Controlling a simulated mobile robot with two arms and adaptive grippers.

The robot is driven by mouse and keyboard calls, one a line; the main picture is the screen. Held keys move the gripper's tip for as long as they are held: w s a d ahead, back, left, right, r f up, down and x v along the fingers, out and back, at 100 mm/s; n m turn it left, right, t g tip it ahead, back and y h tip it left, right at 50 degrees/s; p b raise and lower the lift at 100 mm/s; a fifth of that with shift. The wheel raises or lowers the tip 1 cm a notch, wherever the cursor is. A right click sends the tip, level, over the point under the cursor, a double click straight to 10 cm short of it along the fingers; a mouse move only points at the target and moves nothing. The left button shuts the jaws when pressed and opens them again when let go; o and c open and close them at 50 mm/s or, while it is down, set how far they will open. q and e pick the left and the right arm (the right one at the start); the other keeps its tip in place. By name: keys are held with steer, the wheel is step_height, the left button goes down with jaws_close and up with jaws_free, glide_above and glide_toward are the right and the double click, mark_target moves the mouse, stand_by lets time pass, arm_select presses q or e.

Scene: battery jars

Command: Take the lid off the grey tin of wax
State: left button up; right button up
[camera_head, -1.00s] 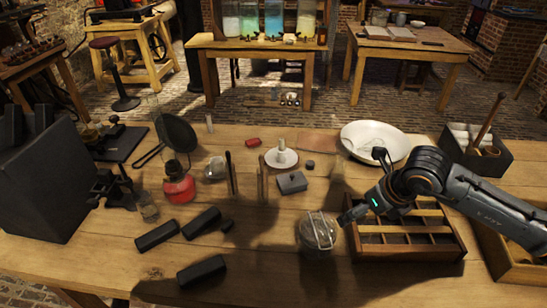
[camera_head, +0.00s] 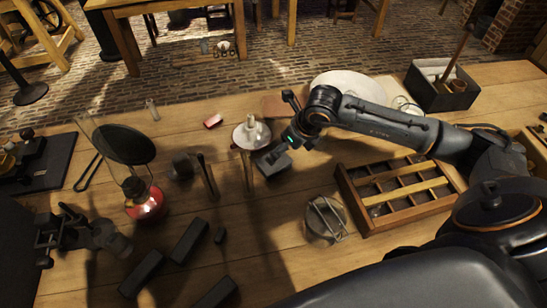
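The grey tin (camera_head: 270,163) is a small box on the wooden bench, just right of the candle on a white dish. Its upper right part is hidden by my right gripper (camera_head: 283,149), which has come in from the right and is over or against the tin's top. The fingertips are small and dark here, so I cannot tell whether they are open or closed on the lid. I see no gap between lid and tin.
The candle dish (camera_head: 250,136) and upright dark rods (camera_head: 208,174) stand close left of the tin. A red lamp (camera_head: 143,200), a glass jar with a wire clip (camera_head: 325,218) and a divided wooden tray (camera_head: 398,190) surround it. Bench between tin and jar is mostly clear.

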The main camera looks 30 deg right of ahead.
mark_target(277, 163)
steer(key=shift+w+a+f, duration=0.1)
steer(key=shift+w+f, duration=0.25)
steer(key=shift+f, duration=0.2)
steer(key=shift+w+a+f, duration=0.1)
steer(key=shift+w+f, duration=0.05)
steer(key=shift+f, duration=0.1)
steer(key=shift+w+a+f+p, duration=0.2)
steer(key=shift+f+p, duration=0.35)
steer(key=shift+f, duration=0.05)
steer(key=p+x, duration=0.1)
steer(key=x, duration=0.2)
steer(key=shift+f, duration=0.3)
steer(key=shift+w+f, duration=0.15)
arm_select(q)
steer(key=shift+w+a+r, duration=0.25)
steer(key=shift+w+r, duration=0.15)
steer(key=shift+r, duration=0.2)
steer(key=shift+w+a+r, duration=0.25)
steer(key=shift+w+r, duration=0.15)
steer(key=shift+r, duration=0.15)
arm_select(e)
steer(key=c, duration=0.7)
arm_select(q)
steer(key=shift+s, duration=0.15)
arm_select(e)
jaws_close()
